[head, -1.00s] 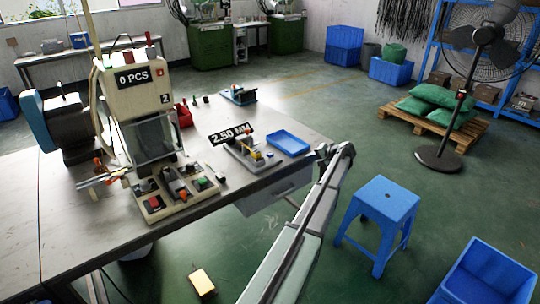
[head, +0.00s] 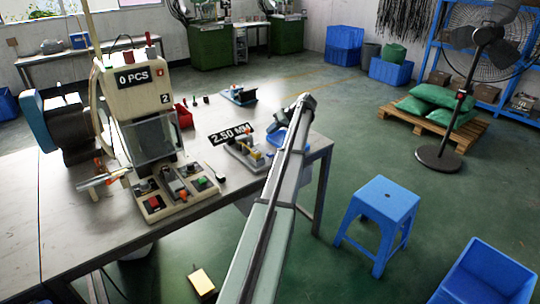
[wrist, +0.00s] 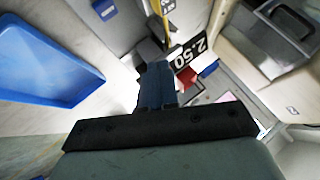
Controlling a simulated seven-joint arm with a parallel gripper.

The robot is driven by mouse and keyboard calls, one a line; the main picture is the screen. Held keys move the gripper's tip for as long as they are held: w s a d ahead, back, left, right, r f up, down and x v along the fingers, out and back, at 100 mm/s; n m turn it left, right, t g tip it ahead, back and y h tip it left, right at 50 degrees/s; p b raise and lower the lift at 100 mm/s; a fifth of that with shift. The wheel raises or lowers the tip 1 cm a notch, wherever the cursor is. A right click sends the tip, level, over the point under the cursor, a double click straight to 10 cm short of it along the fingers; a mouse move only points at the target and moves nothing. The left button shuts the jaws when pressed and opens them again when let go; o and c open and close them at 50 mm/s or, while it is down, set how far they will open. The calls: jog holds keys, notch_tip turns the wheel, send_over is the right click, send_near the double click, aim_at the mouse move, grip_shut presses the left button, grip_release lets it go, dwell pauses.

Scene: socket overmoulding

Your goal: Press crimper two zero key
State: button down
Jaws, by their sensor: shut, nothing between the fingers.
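The crimper (head: 138,100) is a beige bench machine with a "0 PCS" display (head: 132,77) and a "2" label (head: 165,99). A small red-orange key (head: 160,72) sits right of the display; its marking is too small to read, so I cannot tell if it is the zero key. My gripper shows in the wrist view (wrist: 156,68) with its dark fingers together and empty. In the head view my arm's end is above the bench's right part, well right of the crimper and apart from it. Part of a beige machine (wrist: 245,35) is at the wrist view's upper right.
A control panel with several buttons (head: 153,203) stands at the crimper's front. Right of it are a fixture (head: 240,150) with a "2.50 MM" sign (head: 230,134) and a blue tray (wrist: 45,60), partly behind my arm in the head view. A blue stool (head: 383,205) stands on the floor.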

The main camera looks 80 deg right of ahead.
aim_at(272, 154)
jog(key=shift+f, duration=0.25)
jog(key=shift+f, duration=4.2)
jog(key=shift+f, duration=0.95)
jog(key=shift+r, duration=0.95)
jog(key=shift+r, duration=2.55)
